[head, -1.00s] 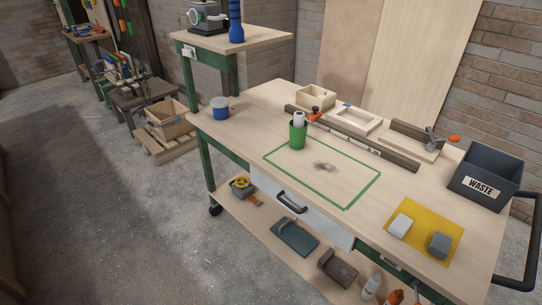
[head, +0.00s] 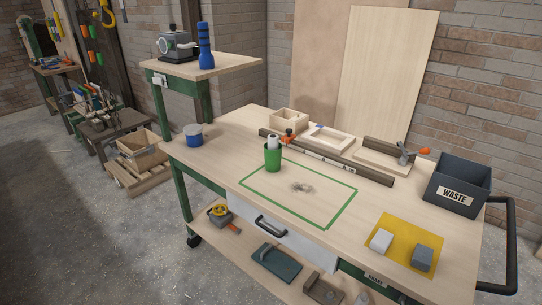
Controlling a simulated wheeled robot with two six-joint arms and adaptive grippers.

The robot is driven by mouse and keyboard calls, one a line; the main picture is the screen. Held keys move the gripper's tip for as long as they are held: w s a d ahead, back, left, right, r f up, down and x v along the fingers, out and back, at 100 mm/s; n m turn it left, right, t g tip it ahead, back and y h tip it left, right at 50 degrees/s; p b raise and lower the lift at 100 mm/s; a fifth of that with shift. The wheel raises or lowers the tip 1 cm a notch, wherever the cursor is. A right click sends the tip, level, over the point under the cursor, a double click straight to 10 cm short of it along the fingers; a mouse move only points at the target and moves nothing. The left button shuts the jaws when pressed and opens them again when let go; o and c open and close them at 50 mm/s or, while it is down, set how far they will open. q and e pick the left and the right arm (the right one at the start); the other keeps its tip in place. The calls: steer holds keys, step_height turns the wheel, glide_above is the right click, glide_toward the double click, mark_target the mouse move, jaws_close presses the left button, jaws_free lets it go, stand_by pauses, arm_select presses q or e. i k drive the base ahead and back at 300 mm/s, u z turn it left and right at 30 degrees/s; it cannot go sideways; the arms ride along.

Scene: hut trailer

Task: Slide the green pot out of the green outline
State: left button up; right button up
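The green pot (head: 272,158) stands upright on the workbench, with a white roll-like item sticking out of its top. It is at the back left part of the green outline (head: 338,217), a taped rectangle on the bench top. From this angle its base looks to be at or just inside the outline's back left corner. A grey smudge of dust or shavings (head: 301,187) lies inside the outline. Neither of my grippers shows in the head view.
Behind are a wooden box (head: 289,119), a frame (head: 329,138) and a long dark bar (head: 345,166). At right are a yellow mat (head: 428,241) with two blocks and a WASTE bin (head: 457,186). Bare bench lies left of the outline.

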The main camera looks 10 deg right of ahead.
mark_target(273, 158)
steer(key=z, duration=0.05)
steer(key=k, duration=0.5)
steer(key=u, duration=0.8)
steer(key=i, duration=0.85)
steer(key=z, duration=0.45)
steer(key=i, duration=0.75)
steer(key=z, duration=0.75)
